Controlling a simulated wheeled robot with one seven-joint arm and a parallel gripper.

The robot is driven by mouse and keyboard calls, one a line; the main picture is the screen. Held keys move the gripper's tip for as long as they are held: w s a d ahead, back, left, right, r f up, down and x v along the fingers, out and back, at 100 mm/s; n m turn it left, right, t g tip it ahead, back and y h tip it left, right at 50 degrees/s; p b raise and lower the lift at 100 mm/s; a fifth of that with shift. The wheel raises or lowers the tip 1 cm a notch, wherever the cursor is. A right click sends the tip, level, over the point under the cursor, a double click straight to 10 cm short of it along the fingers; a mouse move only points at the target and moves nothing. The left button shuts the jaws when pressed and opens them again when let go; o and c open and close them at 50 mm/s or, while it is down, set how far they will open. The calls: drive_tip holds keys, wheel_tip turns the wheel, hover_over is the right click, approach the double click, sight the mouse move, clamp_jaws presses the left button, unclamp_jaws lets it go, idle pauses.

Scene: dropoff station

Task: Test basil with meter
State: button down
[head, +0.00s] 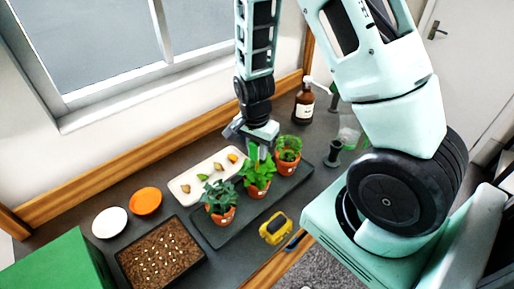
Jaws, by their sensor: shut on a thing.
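The plant with broad bright green leaves, which looks like the basil (260,173), stands in the middle of three terracotta pots on a dark tray (215,236). My gripper (257,142) points down just above it. It is shut on a slim green upright thing, apparently the meter (253,152). The lower end of the meter is lost among the leaves, so I cannot tell whether it touches the soil.
A dark-leaved plant (219,197) and a fine-leaved plant (289,148) flank the basil closely. Behind are a white tray (178,192) and a brown pump bottle (304,104). A yellow device (273,229) lies in front. A seed tray (160,254) is at left.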

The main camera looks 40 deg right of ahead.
sight(257, 161)
drive_tip(key=shift+f+b, duration=0.6)
drive_tip(key=shift+f, duration=0.35)
idle(0.7)
drive_tip(key=shift+f+b, duration=0.3)
drive_tip(key=shift+f, duration=0.05)
drive_tip(key=shift+f, duration=0.35)
idle(0.3)
drive_tip(key=shift+f+b, duration=0.35)
drive_tip(key=shift+b, duration=0.1)
drive_tip(key=shift+f, duration=0.3)
drive_tip(key=shift+f+b, duration=0.3)
drive_tip(key=shift+b, duration=0.15)
idle(1.8)
drive_tip(key=c, duration=1.1)
unclamp_jaws()
drive_tip(key=shift+o, duration=0.2)
